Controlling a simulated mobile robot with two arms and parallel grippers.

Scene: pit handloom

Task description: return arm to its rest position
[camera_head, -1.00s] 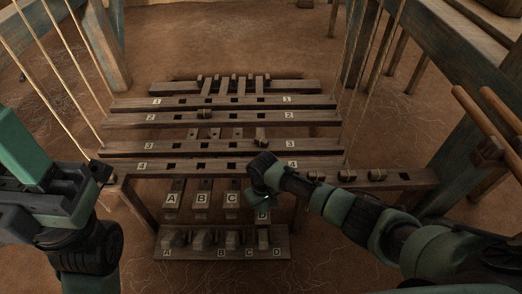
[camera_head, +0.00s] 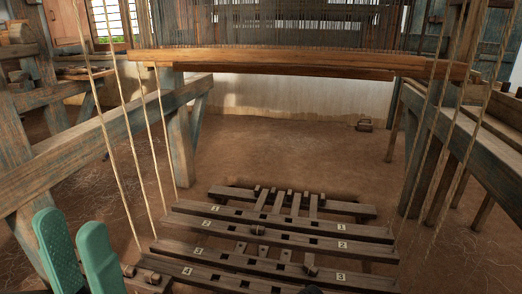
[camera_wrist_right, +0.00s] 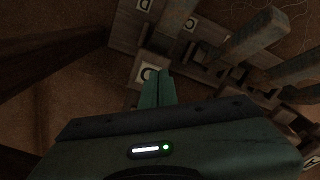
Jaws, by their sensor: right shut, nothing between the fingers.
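My left gripper (camera_head: 69,222) shows at the lower left of the head view. Its two green fingers point up with a gap between them, and nothing is in the gap. My right gripper (camera_wrist_right: 158,72) shows in the right wrist view. Its green fingers are together and empty, over a dark wooden part with lettered white labels (camera_wrist_right: 147,75). I cannot tell whether the fingertips touch it. The right arm is not clearly seen in the head view.
Numbered slotted bars (camera_head: 290,232) of the loom lie low at the front, with hanging cords (camera_head: 160,130) on both sides. A thick beam (camera_head: 290,62) crosses behind, and side rails (camera_head: 110,130) flank the pit. The earth floor (camera_head: 285,150) between is clear. Wooden blocks (camera_wrist_right: 255,35) crowd the wrist view.

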